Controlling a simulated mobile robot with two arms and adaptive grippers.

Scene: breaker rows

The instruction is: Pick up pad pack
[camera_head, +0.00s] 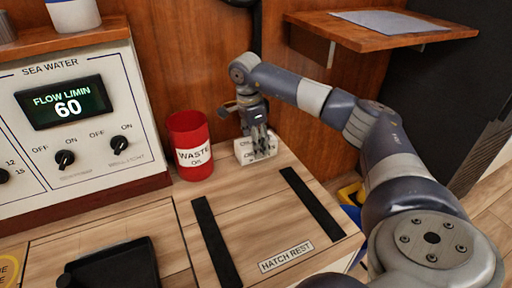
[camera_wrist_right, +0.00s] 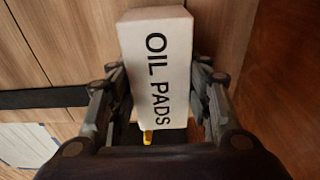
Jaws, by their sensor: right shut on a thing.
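The pad pack (camera_head: 246,152) is a small white block at the back of the wooden counter, right of the red waste can. In the right wrist view the pack (camera_wrist_right: 156,60) carries the words "OIL PADS". My right gripper (camera_head: 259,138) reaches down over the pack, and its fingers (camera_wrist_right: 158,110) are shut on the pack's two sides. In the head view the fingers hide part of the pack. I cannot tell whether the pack touches the counter. My left gripper is not in view.
The red waste can (camera_head: 190,146) stands close left of the pack. Black strips and a "HATCH REST" label (camera_head: 287,257) lie on the counter in front. A black tray (camera_head: 112,268) is at front left. A wooden shelf (camera_head: 385,32) juts out at upper right.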

